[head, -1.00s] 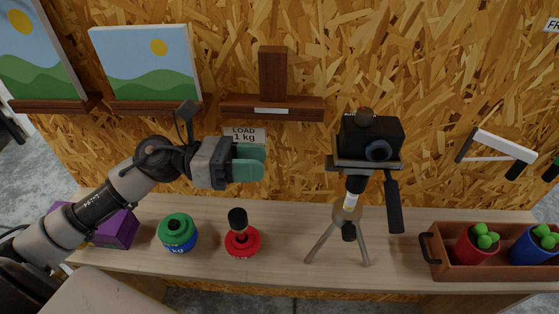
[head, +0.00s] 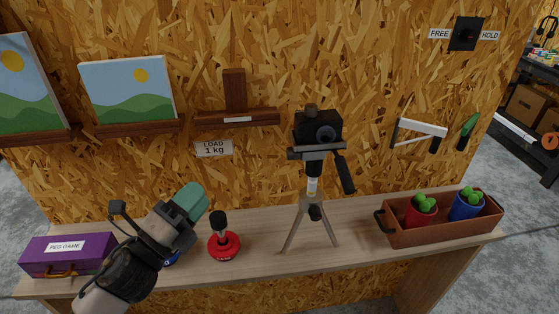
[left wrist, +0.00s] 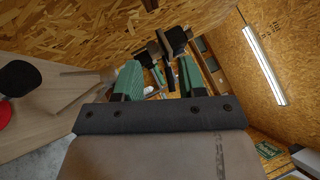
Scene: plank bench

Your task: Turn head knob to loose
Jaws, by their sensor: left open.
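A black camera (head: 318,126) sits on a tripod (head: 311,205) on the bench. I cannot tell which knob is the head knob. My left gripper (head: 191,201), with green fingertips, is in the air left of the tripod and apart from it. In the left wrist view its fingers (left wrist: 160,78) are open and empty, with the camera (left wrist: 175,40) beyond them. My right gripper is not in view.
A red weight (head: 223,246) with a black handle stands between my left gripper and the tripod. A purple box (head: 68,254) is at the left, and a wooden tray (head: 445,230) with potted plants at the right. A FREE/HOLD dial (head: 466,34) is on the wall.

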